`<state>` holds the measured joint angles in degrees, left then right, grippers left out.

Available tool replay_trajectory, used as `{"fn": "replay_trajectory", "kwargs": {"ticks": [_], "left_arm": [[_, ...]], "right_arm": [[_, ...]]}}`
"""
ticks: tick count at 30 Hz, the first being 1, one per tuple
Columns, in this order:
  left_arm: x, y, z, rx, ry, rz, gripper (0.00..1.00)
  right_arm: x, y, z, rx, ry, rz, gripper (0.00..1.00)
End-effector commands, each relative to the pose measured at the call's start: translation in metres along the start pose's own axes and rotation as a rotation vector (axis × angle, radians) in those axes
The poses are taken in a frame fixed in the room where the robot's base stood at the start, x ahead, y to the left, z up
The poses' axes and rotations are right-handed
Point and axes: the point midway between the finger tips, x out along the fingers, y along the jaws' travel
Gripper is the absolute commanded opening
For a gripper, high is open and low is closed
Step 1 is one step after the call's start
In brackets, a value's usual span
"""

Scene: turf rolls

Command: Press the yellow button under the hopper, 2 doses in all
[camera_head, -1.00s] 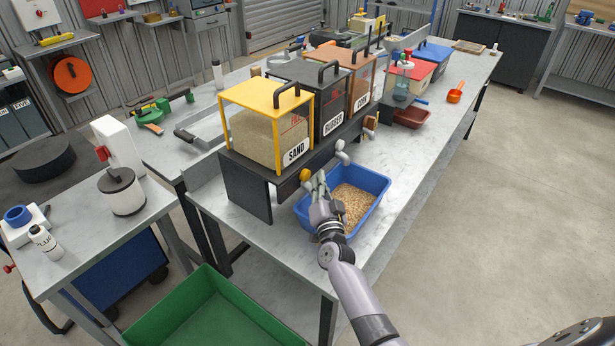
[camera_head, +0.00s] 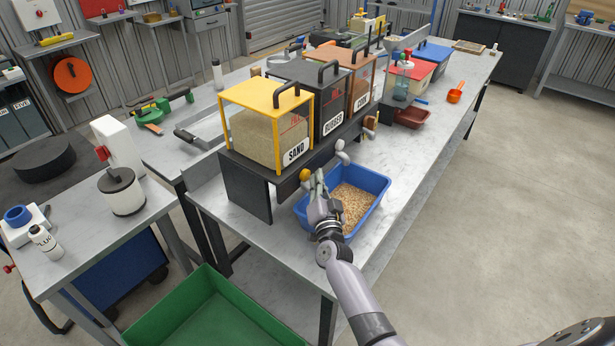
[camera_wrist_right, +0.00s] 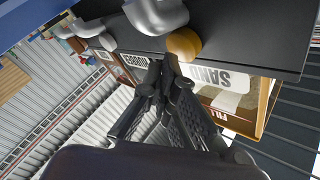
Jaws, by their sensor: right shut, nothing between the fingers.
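The yellow button (camera_head: 305,174) is a round knob on the front of the black stand, below the yellow-framed SAND hopper (camera_head: 268,125). In the right wrist view the button (camera_wrist_right: 184,44) is just beyond and to the right of the fingertips. My right gripper (camera_head: 317,180) is shut and empty, with its tips close beside the button; I cannot tell whether they touch. In the right wrist view the gripper (camera_wrist_right: 160,75) shows both fingertips together. A blue tray (camera_head: 376,196) with tan grains stands below, partly hidden by my right arm. My left gripper is not in view.
Black RUBBER (camera_head: 333,105) and orange CORK (camera_head: 362,85) hoppers stand beside the SAND hopper. A grey spout (camera_head: 342,150) sticks out right of the button. A green crate (camera_head: 215,318) is at the lower left. The bench front on the right is clear.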

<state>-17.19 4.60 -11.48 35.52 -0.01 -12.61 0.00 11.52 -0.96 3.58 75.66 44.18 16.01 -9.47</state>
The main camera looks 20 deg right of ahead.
Motion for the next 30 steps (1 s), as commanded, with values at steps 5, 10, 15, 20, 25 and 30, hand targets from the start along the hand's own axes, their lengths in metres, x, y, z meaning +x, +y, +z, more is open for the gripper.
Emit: {"fn": "replay_trajectory", "kwargs": {"ticks": [5,10,15,20,25,30], "left_arm": [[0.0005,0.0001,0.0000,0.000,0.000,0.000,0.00],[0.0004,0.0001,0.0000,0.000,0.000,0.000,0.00],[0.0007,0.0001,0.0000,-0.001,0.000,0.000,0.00],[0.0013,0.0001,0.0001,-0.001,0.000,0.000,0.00],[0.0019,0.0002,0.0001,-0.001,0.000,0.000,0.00],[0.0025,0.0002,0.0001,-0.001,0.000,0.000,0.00]], "right_arm": [[0.0020,-0.0015,0.0013,0.000,0.000,0.000,0.00],[0.0020,-0.0015,0.0012,0.000,0.000,0.000,0.00],[0.0025,-0.0018,0.0015,0.000,0.001,0.000,0.00],[0.0039,-0.0027,0.0024,-0.001,0.001,0.000,0.00],[0.0054,-0.0038,0.0034,-0.001,0.001,0.000,0.00],[0.0068,-0.0047,0.0046,-0.001,0.001,0.000,0.00]]}}
